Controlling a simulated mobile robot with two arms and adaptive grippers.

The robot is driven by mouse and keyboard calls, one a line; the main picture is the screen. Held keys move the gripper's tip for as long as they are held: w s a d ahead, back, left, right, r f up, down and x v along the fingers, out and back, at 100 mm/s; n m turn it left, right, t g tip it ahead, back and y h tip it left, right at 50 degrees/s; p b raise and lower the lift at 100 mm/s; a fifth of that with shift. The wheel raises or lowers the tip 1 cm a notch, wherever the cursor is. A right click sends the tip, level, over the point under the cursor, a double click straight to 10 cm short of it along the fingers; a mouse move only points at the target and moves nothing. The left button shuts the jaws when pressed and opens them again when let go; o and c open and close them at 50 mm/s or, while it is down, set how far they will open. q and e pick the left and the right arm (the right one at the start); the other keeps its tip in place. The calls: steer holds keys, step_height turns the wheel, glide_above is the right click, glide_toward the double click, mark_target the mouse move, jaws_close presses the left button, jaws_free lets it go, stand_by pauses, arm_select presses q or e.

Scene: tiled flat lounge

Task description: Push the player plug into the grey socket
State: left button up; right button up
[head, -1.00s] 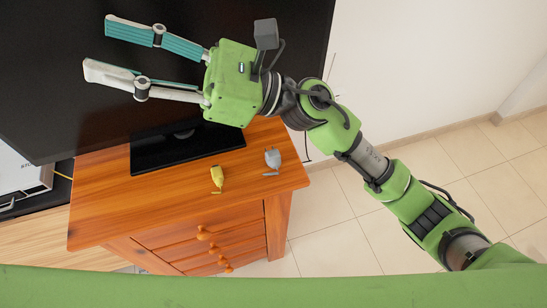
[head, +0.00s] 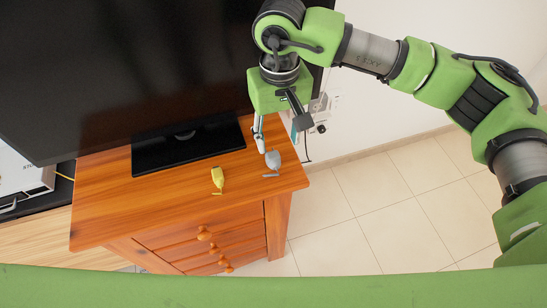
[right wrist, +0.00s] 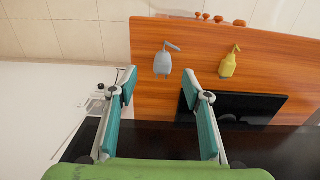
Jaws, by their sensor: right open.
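A grey-blue plug (head: 273,159) lies near the right end of the wooden cabinet top. A yellow plug (head: 218,178) lies to its left. I cannot tell which of them is the player plug. My right gripper (head: 279,141) points down by the grey-blue plug, open and empty. In the right wrist view, the grey-blue plug (right wrist: 163,62) shows ahead between the open fingertips (right wrist: 159,82), and the yellow plug (right wrist: 229,64) is off to the right. A pale socket fitting (head: 320,108) is on the wall behind my gripper, partly hidden; its grey socket is too small to tell. My left gripper is not in view.
The wooden cabinet (head: 110,205) has drawers with round knobs. A large dark television (head: 120,70) on a black stand (head: 175,152) fills its back. The tiled floor (head: 370,230) to the right is clear. A dark cable hangs on the wall.

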mark_target(275, 161)
step_height(275, 161, down, 4)
steer(key=shift+f+p, duration=0.2)
steer(key=shift+p, duration=0.15)
steer(key=shift+a+f, duration=0.1)
steer(key=shift+f, duration=0.1)
steer(key=f, duration=0.1)
steer(key=f+p, duration=0.1)
steer(key=f, duration=0.1)
steer(key=f+p, duration=0.1)
steer(key=shift+a+f, duration=0.25)
steer(key=shift+f, duration=0.15)
steer(key=c, duration=1.2)
